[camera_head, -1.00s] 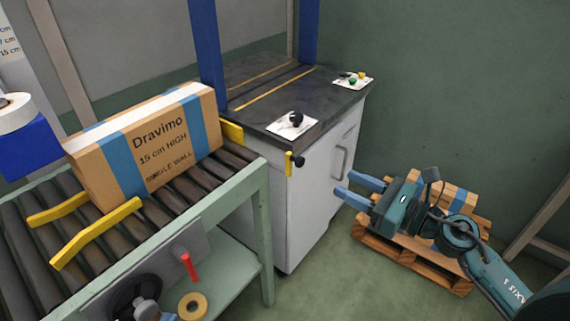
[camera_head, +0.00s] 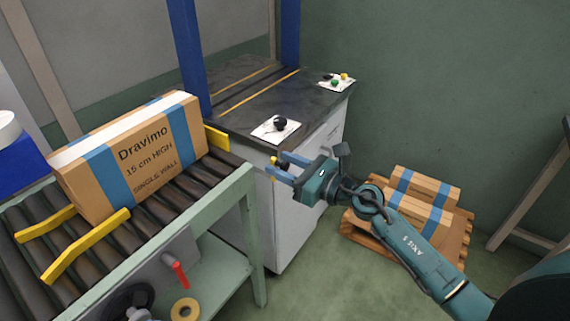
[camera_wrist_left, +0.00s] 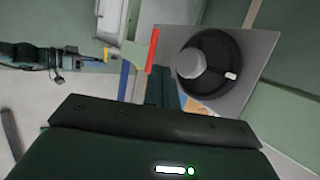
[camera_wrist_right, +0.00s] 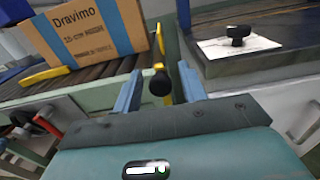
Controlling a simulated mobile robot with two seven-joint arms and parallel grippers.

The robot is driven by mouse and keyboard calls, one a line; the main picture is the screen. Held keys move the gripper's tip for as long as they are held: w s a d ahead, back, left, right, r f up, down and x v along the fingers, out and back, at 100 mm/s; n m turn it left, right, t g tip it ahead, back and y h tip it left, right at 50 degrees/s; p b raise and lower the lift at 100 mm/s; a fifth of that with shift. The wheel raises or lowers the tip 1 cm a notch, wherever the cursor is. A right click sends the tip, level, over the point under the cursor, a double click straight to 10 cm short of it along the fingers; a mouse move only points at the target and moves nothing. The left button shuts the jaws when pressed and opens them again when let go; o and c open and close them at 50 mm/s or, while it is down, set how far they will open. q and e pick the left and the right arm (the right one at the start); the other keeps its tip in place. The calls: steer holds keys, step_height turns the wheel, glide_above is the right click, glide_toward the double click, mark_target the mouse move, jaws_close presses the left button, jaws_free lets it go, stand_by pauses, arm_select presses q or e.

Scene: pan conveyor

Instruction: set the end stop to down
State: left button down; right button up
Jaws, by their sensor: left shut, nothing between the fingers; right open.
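The end stop's yellow plate (camera_head: 217,138) stands above the rollers at the conveyor's far end, just past the carton (camera_head: 130,160). Its handle's black knob (camera_wrist_right: 160,84) shows in the right wrist view, with yellow metal behind it. My right gripper (camera_head: 277,165) is open at the conveyor's end; in its wrist view the fingers (camera_wrist_right: 159,72) lie on either side of the knob. I cannot tell whether they touch it. In the head view the gripper mostly hides the handle. My left gripper (camera_wrist_left: 160,88) is shut and empty, near a black handwheel (camera_wrist_left: 207,62); the head view does not show it.
Yellow guides (camera_head: 85,245) lie on the rollers beside the carton. A red handle (camera_head: 177,272) and a tape roll (camera_head: 185,309) are below the conveyor. A dark-topped cabinet (camera_head: 235,118) stands close behind my right gripper. A pallet (camera_head: 455,250) with cartons is at the right.

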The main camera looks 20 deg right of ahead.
jaws_close()
stand_by(0.4)
